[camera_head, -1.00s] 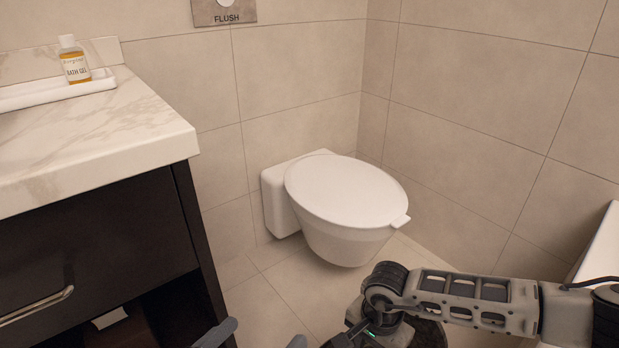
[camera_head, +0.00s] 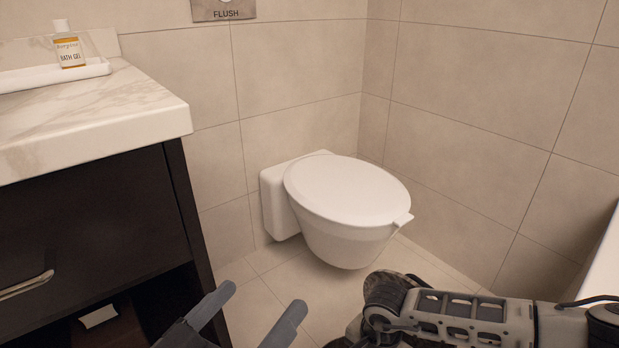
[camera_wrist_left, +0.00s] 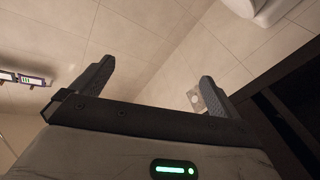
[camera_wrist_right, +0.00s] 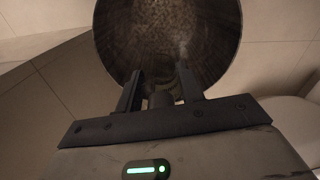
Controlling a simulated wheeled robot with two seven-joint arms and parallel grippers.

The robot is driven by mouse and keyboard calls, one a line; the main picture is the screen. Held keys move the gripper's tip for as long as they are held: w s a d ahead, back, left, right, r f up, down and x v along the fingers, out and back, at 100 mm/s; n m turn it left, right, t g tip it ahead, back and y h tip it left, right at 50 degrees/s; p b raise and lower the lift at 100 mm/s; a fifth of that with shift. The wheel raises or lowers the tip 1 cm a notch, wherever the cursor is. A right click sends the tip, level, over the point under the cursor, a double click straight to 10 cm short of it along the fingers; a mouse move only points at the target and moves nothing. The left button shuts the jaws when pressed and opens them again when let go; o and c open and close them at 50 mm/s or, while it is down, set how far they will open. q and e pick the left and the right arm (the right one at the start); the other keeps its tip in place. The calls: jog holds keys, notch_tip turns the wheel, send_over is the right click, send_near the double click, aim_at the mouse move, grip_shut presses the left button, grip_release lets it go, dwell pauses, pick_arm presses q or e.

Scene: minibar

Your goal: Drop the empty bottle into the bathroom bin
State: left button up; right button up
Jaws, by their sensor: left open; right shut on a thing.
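The bin (camera_wrist_right: 168,38) is a dark round container. Its open mouth and speckled inside face the right wrist camera. My right gripper (camera_wrist_right: 160,92) is at the near rim, its two fingers held apart on a small grey, partly see-through thing (camera_wrist_right: 160,100), which looks like the empty bottle; its outline is hard to make out against the dark bin. I cannot tell how far it is inside the mouth. In the head view the right gripper and bin are not clearly visible. My left gripper (camera_head: 258,300) is open and empty, low in the head view, near the cabinet.
The toilet (camera_head: 345,195) with closed lid is on the back wall. A dark cabinet (camera_head: 90,240) with a marble top (camera_head: 110,112) stands at left, bearing a tray (camera_head: 40,80) and an amber bath gel bottle (camera_head: 69,50). A white edge (camera_head: 600,265) is at right. Floor tiles (camera_head: 300,285) are clear before the toilet.

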jog(key=o, duration=1)
jog(key=shift+r, duration=0.3)
notch_tip(320, 180, up, 3)
jog(key=shift+f+p, duration=0.15)
jog(key=shift+p, duration=0.6)
pick_arm(q)
jog(key=f+g+p, duration=0.1)
jog(key=s+f+g+y+p, duration=0.1)
jog(key=f+y+p, duration=0.1)
jog(key=p, duration=0.1)
jog(key=shift+s+a+f+g, duration=0.25)
jog(key=shift+a+g, duration=0.05)
jog(key=shift+g, duration=0.1)
pick_arm(e)
notch_tip(320, 180, up, 13)
jog(key=shift+f, duration=0.15)
